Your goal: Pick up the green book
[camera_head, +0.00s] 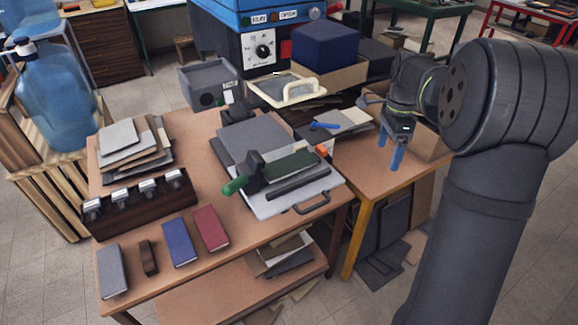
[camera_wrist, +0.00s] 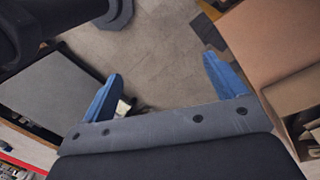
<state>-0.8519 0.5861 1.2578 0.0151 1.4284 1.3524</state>
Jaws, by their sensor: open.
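No book that is plainly green shows in either view. A dark green flat piece (camera_head: 292,167) lies on the grey plates at the middle of the table; I cannot tell whether it is a book. Along the table's front edge lie a grey book (camera_head: 112,271), a blue book (camera_head: 181,243) and a red book (camera_head: 210,229). My gripper (camera_head: 390,156) is at the right, over or near the side table, with its blue fingers pointing down. In the wrist view its fingers (camera_wrist: 162,68) are apart with nothing between them.
The wooden table (camera_head: 155,222) also holds a dark rack (camera_head: 138,202) with metal pieces, a small brown block (camera_head: 148,258) and stacked boards (camera_head: 133,148). A green-handled tool (camera_head: 236,185) sits on the plates. The side table (camera_head: 365,165) stands right, a blue box (camera_head: 325,46) behind.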

